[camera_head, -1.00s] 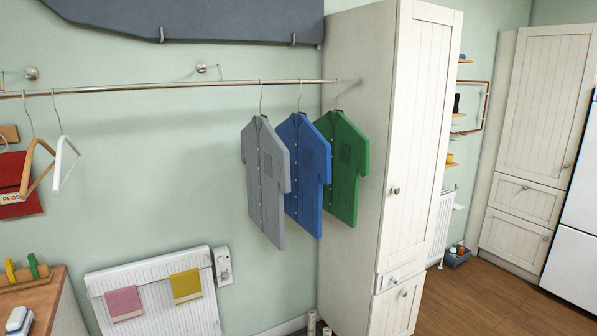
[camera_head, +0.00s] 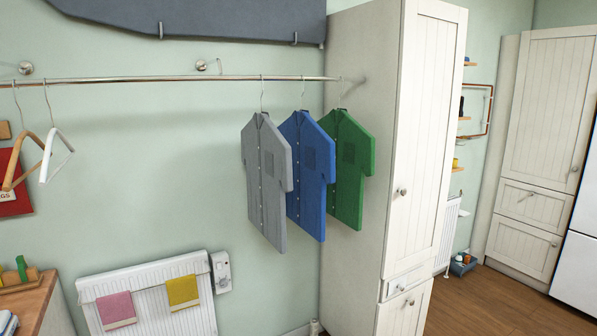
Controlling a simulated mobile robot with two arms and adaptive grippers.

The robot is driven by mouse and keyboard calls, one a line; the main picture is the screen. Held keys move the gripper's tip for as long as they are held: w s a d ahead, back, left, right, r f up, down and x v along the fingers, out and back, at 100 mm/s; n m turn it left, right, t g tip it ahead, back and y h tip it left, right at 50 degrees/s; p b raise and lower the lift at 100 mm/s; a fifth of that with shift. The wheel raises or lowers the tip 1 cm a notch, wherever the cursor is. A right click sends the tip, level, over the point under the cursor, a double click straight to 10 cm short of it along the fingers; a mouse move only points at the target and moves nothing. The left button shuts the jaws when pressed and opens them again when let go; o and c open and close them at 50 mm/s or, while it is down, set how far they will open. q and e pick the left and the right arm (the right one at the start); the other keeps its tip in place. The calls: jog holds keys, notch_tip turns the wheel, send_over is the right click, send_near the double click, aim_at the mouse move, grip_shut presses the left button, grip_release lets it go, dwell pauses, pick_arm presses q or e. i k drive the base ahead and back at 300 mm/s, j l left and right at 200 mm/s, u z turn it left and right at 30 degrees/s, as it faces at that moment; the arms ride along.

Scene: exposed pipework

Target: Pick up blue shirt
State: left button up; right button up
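The blue shirt (camera_head: 314,172) hangs on a hanger from the metal rail (camera_head: 170,79). It hangs between the grey shirt (camera_head: 266,180) on its left and the green shirt (camera_head: 350,165) on its right. The grey shirt overlaps its left edge and the blue shirt overlaps part of the green one. Neither of my grippers shows in the head view.
A tall white cupboard (camera_head: 425,140) stands just right of the shirts. A white radiator (camera_head: 150,315) with pink and yellow cloths is below left. Two empty hangers (camera_head: 50,152) hang at the left, above a wooden counter (camera_head: 40,300). Wooden floor is open at the right.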

aim_at(313, 151)
jog(key=i+l+u, duration=0.2)
jog(key=i, duration=0.35)
jog(key=i+l+u, duration=0.15)
jog(key=i+l, duration=0.35)
jog(key=i, duration=0.05)
